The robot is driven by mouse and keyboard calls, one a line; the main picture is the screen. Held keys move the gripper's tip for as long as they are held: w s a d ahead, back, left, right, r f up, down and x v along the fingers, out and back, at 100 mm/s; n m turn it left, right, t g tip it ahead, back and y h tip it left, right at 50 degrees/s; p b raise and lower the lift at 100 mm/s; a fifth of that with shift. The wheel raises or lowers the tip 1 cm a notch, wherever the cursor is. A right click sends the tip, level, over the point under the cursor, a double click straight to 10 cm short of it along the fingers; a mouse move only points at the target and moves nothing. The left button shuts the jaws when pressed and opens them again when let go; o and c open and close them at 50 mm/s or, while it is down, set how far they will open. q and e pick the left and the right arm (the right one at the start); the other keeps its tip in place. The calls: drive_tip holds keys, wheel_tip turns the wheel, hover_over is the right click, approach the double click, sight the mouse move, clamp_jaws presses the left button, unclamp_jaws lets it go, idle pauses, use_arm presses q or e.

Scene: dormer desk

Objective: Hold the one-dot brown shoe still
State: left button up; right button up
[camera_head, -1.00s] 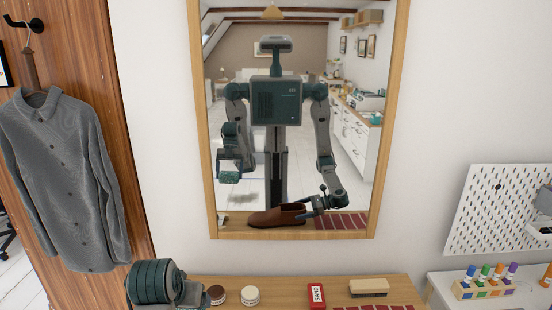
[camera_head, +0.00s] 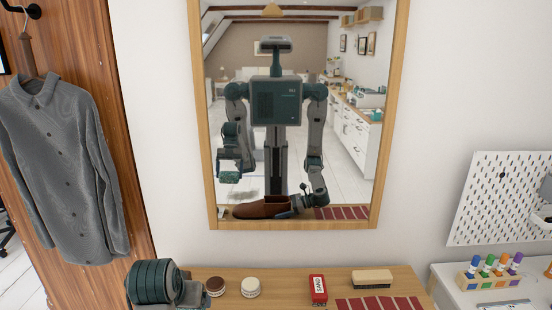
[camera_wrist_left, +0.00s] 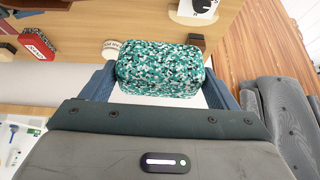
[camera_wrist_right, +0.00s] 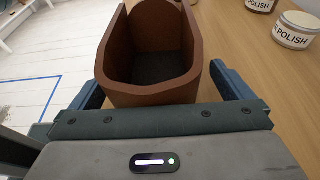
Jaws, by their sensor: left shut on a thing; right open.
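A brown shoe (camera_wrist_right: 178,91) stands on the wooden desk, its open top and rear end facing my right wrist camera. My right gripper (camera_wrist_right: 160,80) is open with one finger on each side of the shoe's near end. I cannot tell whether either finger touches it. The mirror in the head view reflects the shoe (camera_head: 262,210) and my right arm at its end. My left gripper (camera_wrist_left: 163,85) is shut on a teal speckled block (camera_wrist_left: 160,65), held above the desk.
On the desk (camera_head: 285,287) stand a brown polish tin (camera_head: 215,287), a white polish tin (camera_head: 251,288), a red SAND box (camera_head: 318,289), a brush (camera_head: 371,279) and red strips (camera_head: 380,304). The mirror (camera_head: 300,224) stands behind.

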drive_tip(key=shift+a+f, duration=0.15)
drive_tip(key=shift+a, duration=0.25)
drive_tip(key=c, duration=0.9)
